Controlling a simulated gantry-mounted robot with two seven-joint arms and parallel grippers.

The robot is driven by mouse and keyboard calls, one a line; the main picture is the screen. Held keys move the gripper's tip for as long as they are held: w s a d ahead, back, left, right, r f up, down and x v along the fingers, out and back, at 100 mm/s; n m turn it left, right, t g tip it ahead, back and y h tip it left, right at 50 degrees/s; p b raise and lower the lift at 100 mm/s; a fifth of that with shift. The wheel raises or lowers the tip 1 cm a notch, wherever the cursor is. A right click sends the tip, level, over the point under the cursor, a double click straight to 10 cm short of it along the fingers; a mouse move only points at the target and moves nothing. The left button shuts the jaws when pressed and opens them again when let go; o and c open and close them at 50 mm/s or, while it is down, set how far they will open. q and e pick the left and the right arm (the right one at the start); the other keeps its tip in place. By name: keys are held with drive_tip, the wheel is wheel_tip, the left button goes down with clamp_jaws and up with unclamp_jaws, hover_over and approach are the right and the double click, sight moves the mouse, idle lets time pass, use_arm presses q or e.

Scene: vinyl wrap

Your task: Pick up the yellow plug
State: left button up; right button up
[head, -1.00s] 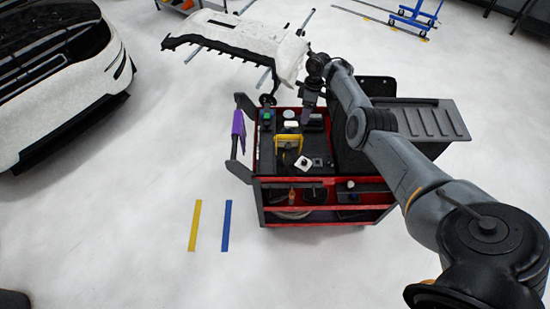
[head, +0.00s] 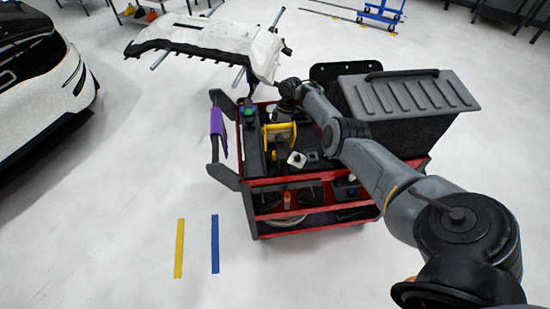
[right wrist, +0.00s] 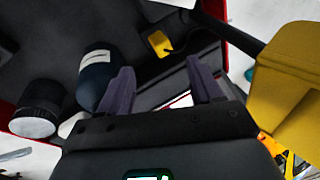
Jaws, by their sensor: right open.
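A small yellow plug (right wrist: 160,43) with a black cord lies on the dark top of the tool cart in the right wrist view. My right gripper (right wrist: 162,84) is open and empty. Its two dark fingers point toward the cart top, with the plug beyond and roughly between the fingertips, apart from them. In the head view my right wrist is over the far part of the cart (head: 246,187); the fingers and the small plug cannot be made out there. My left gripper is not in view.
A dark blue bottle (right wrist: 95,75) and a black jar with a whitish end (right wrist: 38,108) are left of the fingers. A large yellow object (right wrist: 285,85) stands close on the right. In the head view a purple cloth (head: 218,132) hangs at the cart's left side.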

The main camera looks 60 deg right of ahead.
sight(275, 157)
drive_tip(key=shift+b+x, duration=0.4)
drive_tip(key=shift+x, duration=1.4)
drive_tip(key=b+x, duration=0.1)
drive_tip(key=x, duration=0.3)
drive_tip(key=shift+a, duration=0.15)
drive_tip(key=c, duration=1)
drive_tip(key=shift+c, duration=1)
